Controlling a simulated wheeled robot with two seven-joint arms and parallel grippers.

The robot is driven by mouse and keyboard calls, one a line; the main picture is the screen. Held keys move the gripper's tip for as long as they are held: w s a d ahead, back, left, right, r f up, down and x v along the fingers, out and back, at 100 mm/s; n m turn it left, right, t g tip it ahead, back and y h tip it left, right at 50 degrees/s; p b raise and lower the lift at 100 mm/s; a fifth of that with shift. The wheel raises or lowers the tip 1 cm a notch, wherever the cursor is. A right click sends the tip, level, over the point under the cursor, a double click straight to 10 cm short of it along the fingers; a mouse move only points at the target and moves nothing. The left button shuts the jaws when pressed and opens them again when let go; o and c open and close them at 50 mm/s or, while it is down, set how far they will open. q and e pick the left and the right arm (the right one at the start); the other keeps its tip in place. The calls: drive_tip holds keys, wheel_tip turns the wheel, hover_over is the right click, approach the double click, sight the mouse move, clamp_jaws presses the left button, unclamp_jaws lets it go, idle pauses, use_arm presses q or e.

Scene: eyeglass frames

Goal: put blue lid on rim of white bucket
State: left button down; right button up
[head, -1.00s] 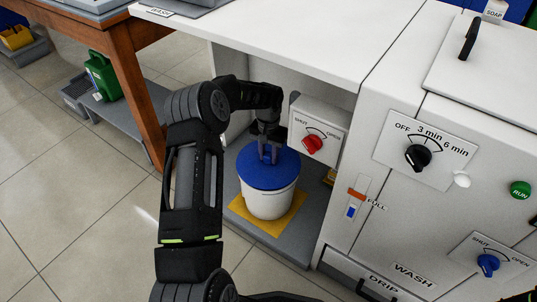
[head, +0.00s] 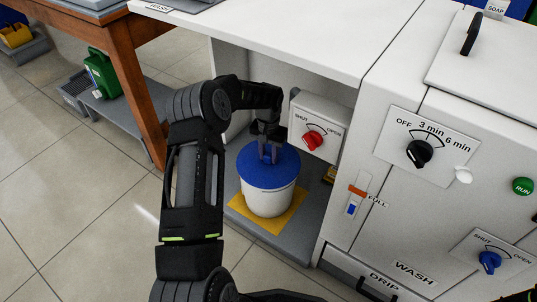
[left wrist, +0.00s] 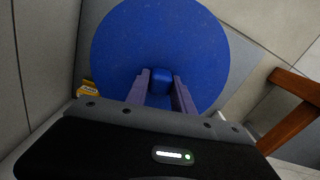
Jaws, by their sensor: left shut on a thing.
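The white bucket (head: 268,199) stands upright on a yellow mat (head: 292,218) under the white counter. The round blue lid (head: 268,174) lies over the bucket's top and looks about level; whether it is seated all round the rim cannot be told. My left gripper (head: 268,157) points down at the lid's middle, shut on its knob. The bucket is hidden below the lid there. My right gripper is not in view.
A white box with a red SHUT/OPEN knob (head: 313,140) is close right of my left gripper. The counter top (head: 290,40) overhangs the bucket. A wooden table leg (head: 140,105) and a green can (head: 101,74) stand to the left.

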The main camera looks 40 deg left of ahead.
use_arm(q)
drive_tip(key=c, duration=1)
unclamp_jaws()
wheel_tip(320, 180, up, 8)
drive_tip(key=p, duration=0.3)
drive_tip(key=shift+f, duration=0.1)
